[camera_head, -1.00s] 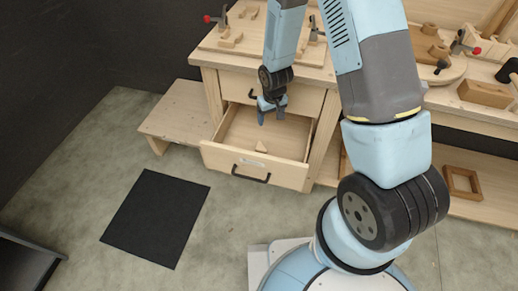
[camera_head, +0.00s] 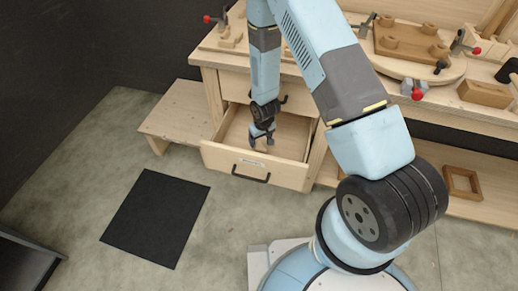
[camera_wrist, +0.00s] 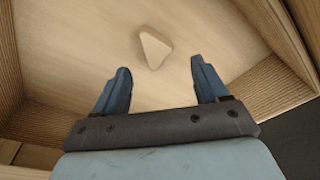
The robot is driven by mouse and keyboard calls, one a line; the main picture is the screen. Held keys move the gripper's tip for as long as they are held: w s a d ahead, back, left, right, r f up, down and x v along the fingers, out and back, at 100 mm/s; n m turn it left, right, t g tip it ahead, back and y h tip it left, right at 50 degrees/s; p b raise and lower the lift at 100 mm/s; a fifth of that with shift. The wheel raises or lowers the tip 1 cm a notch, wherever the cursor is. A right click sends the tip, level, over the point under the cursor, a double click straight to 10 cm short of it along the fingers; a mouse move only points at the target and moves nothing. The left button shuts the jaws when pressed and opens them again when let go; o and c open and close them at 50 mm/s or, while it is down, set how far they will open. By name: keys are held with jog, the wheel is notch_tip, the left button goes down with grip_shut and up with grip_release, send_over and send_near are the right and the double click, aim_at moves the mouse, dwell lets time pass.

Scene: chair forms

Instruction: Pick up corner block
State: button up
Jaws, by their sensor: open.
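The corner block (camera_wrist: 155,47) is a small pale wooden triangular piece with rounded corners. In the wrist view it lies on the drawer floor, a little beyond the fingertips and roughly centred between them. My gripper (camera_wrist: 161,75) is open and empty, its two blue fingers spread apart. In the head view my gripper (camera_head: 261,143) reaches down into the pulled-out drawer (camera_head: 228,160), near its front. The corner block is hidden behind the gripper or too small to make out there.
The drawer walls (camera_wrist: 285,35) stand close around the gripper. A second drawer above has a dark handle (camera_head: 282,99). The workbench top holds clamps and wooden parts, including a brown board (camera_head: 410,42). A black mat (camera_head: 155,218) lies on the open floor.

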aim_at(260, 147)
jog(key=shift+w+a+f, duration=0.1)
jog(key=shift+w+f, duration=0.1)
jog(key=shift+f, duration=0.9)
jog(key=shift+w+d+f, duration=0.1)
jog(key=shift+w+f, duration=0.05)
jog(key=shift+f, duration=0.9)
jog(key=shift+w+a+f, duration=0.1)
jog(key=shift+w+f, duration=0.1)
jog(key=shift+f, duration=0.9)
jog(key=shift+c, duration=0.2)
jog(key=c, duration=1.1)
